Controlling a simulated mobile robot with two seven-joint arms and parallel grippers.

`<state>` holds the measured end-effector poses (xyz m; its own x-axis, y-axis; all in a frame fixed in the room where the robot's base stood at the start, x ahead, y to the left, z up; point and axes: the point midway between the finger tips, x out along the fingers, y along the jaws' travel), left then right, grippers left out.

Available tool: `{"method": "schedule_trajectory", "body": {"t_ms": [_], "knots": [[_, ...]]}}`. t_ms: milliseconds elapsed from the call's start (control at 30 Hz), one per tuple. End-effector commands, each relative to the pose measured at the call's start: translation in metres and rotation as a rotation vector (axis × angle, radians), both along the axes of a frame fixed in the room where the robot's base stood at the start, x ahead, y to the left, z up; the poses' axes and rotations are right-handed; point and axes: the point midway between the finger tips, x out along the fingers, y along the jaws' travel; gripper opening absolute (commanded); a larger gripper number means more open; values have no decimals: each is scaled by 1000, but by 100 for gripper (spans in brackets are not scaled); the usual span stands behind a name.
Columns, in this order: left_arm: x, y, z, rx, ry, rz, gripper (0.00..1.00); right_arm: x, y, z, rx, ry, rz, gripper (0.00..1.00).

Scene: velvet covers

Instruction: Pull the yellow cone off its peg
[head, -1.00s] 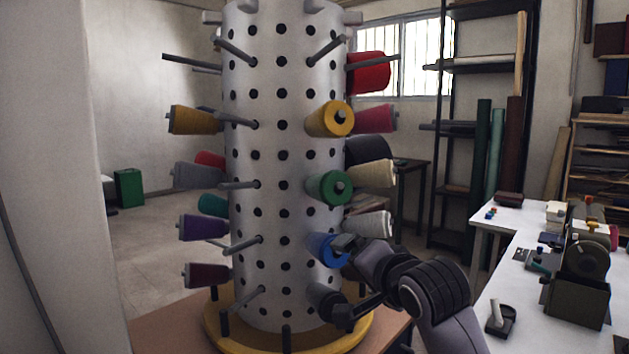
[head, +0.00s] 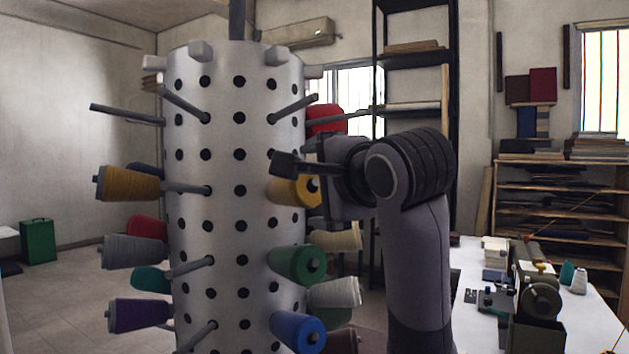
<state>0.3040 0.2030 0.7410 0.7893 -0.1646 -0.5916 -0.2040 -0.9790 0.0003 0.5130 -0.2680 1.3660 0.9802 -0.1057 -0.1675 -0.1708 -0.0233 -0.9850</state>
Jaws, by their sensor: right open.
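The other finger is hard to make out, and I cannot tell if either touches. The gripper hides part of the cone's right side. A second, mustard-yellow cone (head: 130,184) sits on a peg at the drum's left. My left gripper is not in view.
A green cone (head: 298,264) and a blue cone (head: 297,332) sit below the yellow one. A red cone (head: 325,120) is above and behind. Bare pegs stick out near the drum's top. A white worktable (head: 470,265) with machines stands at right.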

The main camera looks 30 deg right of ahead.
Motion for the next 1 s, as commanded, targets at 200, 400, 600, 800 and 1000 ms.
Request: {"method": "schedule_trajectory", "body": {"t_ms": [200,400,600,800,1000], "knots": [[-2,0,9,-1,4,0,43,31,-4,-5,-3,7,-2,100],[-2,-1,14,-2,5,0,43,55,-6,-9,-3,4,-1,100],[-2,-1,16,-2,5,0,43,64,-7,-12,-3,1,0,100],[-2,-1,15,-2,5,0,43,64,-7,-12,-3,1,0,100],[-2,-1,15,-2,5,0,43,64,-7,-12,-3,1,0,42]]}}
